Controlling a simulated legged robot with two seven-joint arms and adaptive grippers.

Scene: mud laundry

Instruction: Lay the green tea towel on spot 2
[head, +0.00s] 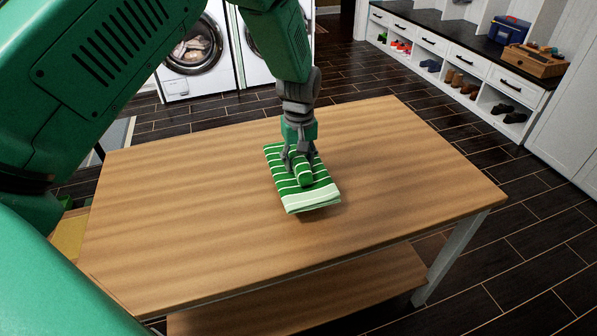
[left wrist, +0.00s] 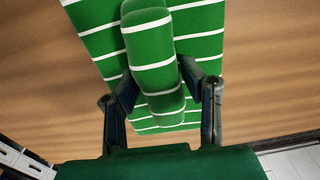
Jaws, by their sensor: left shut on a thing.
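The green tea towel (head: 312,196) with white stripes is folded flat near the middle of the wooden table (head: 200,220). A pinched fold of it stands up between the fingers of my left gripper (head: 300,165), which is shut on it from above. In the left wrist view the towel (left wrist: 205,45) fills the upper middle, with the raised fold between the two dark fingers (left wrist: 165,95). I cannot tell whether the towel rests on the table or hangs just above it. No marking for spot 2 shows on the tabletop. My right gripper is not in view.
The rest of the tabletop is bare. A lower shelf (head: 300,295) runs beneath it. Washing machines (head: 195,50) stand behind at the left. A white bench (head: 455,65) with drawers and shoes is at the back right. A wooden box (head: 533,62) sits on it.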

